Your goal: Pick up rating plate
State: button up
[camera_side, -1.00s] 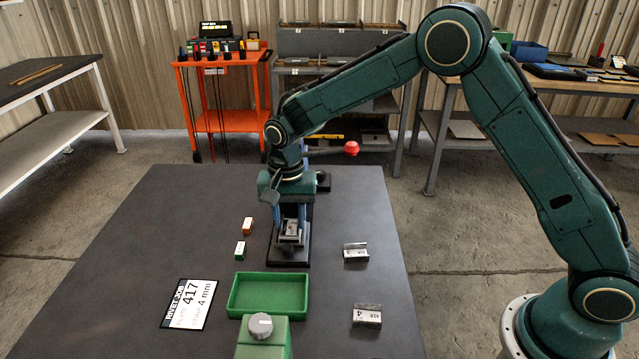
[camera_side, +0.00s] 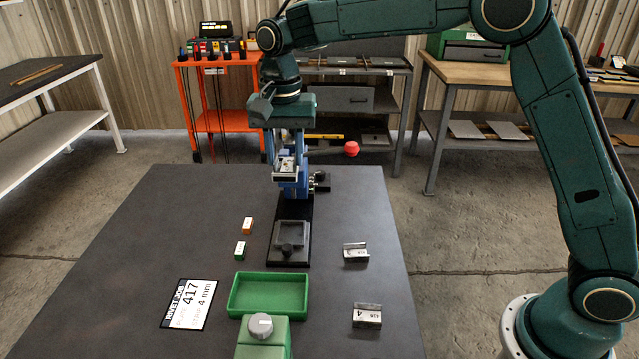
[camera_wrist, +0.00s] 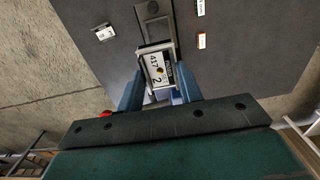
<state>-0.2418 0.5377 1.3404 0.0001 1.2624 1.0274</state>
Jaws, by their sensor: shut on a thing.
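The rating plate, a small metal piece with a white label, is held between the blue fingers of my gripper (camera_side: 287,174). In the wrist view the rating plate (camera_wrist: 157,69) faces the camera and its label reads 417 and 2. My gripper (camera_wrist: 157,82) is shut on its sides. In the side view the held plate (camera_side: 285,164) is raised above the back of the black fixture (camera_side: 291,210), clear of the grey nest (camera_side: 291,234) at its front. The nest looks empty. My fingers partly hide the fixture's rear.
Two similar metal pieces (camera_side: 356,252) (camera_side: 367,315) lie on the right of the table. A green tray (camera_side: 268,310) and green box with a grey knob (camera_side: 261,326) stand in front. A card reading 417, 4 mm (camera_side: 189,304) and small orange (camera_side: 247,225) and green (camera_side: 240,248) blocks lie left.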

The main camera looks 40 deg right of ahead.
aim_at(286, 165)
jog(key=shift+r, duration=2.1)
jog(key=s+a+f, duration=0.9)
jog(key=a+f, duration=0.3)
jog(key=f, duration=0.2)
jog(key=shift+a, duration=0.35)
jog(key=shift+f, duration=0.2)
jog(key=shift+f, duration=3.35)
jog(key=shift+f, duration=0.5)
